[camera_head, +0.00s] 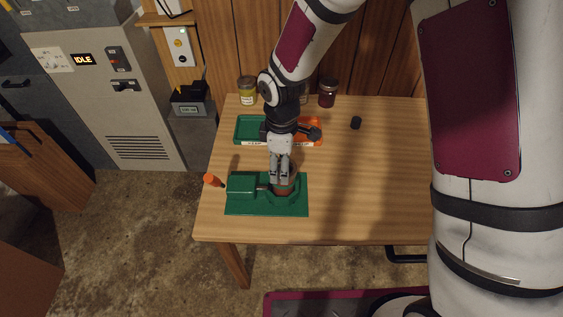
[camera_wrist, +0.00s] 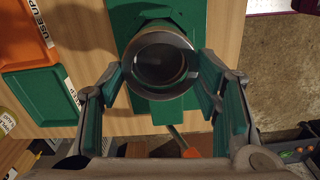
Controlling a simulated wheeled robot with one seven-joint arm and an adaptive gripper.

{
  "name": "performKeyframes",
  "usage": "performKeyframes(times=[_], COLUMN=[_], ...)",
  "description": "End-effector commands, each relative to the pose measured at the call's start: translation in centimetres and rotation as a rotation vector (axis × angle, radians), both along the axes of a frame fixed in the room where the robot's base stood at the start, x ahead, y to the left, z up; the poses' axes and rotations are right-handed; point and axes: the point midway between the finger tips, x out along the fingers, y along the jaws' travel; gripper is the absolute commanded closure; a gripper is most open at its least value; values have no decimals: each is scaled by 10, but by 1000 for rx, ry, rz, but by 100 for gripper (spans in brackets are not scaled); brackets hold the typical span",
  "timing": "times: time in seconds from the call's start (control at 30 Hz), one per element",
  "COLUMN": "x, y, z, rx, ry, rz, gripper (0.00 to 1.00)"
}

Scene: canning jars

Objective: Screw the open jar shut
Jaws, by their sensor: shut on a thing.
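A green holder (camera_head: 240,207) lies near the front left of the table. A jar with reddish contents (camera_head: 284,190) stands in it, mostly hidden below my gripper (camera_head: 280,180). In the wrist view, a round, silver-rimmed lid with a dark centre (camera_wrist: 160,62) sits at the jar's mouth, over the green holder (camera_wrist: 188,18). The fingers of my gripper (camera_wrist: 160,78) are on both sides of the lid and shut on it. The jar's body is hidden there, and I cannot tell how far the lid is seated.
A green tray (camera_head: 238,130) and an orange tray (camera_head: 320,125) lie behind my gripper. Two closed jars stand at the back, one yellowish (camera_head: 247,91) and one dark (camera_head: 327,92). A small black object (camera_head: 356,122) and an orange-handled tool (camera_head: 211,179) are nearby. The table's right side is clear.

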Motion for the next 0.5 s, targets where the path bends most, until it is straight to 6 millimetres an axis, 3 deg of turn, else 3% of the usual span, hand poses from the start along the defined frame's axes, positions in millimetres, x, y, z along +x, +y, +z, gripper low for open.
performKeyframes(times=[0.5], x=[0], y=[0], z=[-4], rx=[0], ry=[0], rz=[1], gripper=[55])
